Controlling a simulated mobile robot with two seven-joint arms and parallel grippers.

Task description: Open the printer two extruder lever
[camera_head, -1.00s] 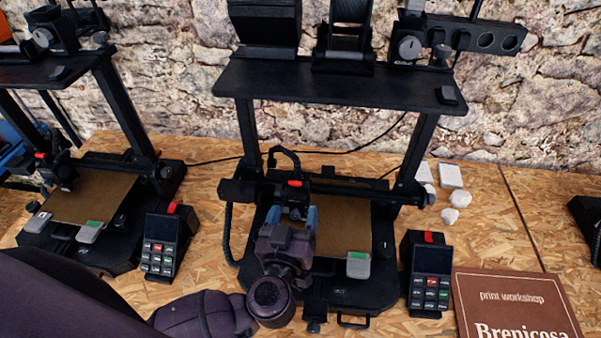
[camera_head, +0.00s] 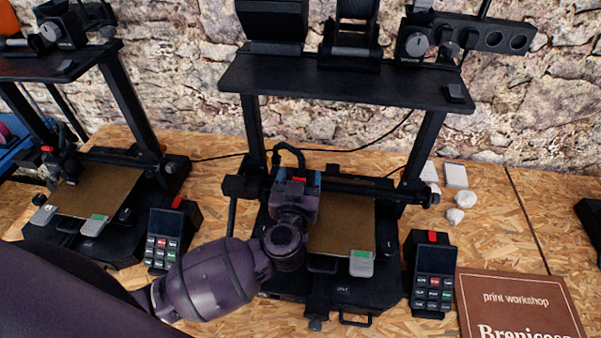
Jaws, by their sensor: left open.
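The printer in the middle has a black frame with a top shelf (camera_head: 345,82) and a brown print bed (camera_head: 343,222). A red lever (camera_head: 298,179) shows on its extruder head, at the left part of the crossbar. My left gripper (camera_head: 297,180) is open, with blue fingertips at the extruder head, one on each side of the red lever. I cannot tell whether the fingers touch it. The gripper body and wrist hide the lower part of the head and the left of the bed. My right gripper is not in view.
Another printer (camera_head: 97,190) stands at the left. Control boxes with screens and keys stand beside each printer, one (camera_head: 432,278) at the right and one (camera_head: 166,240) at the left. A brown sign (camera_head: 515,300) lies at the front right. A black cable runs behind.

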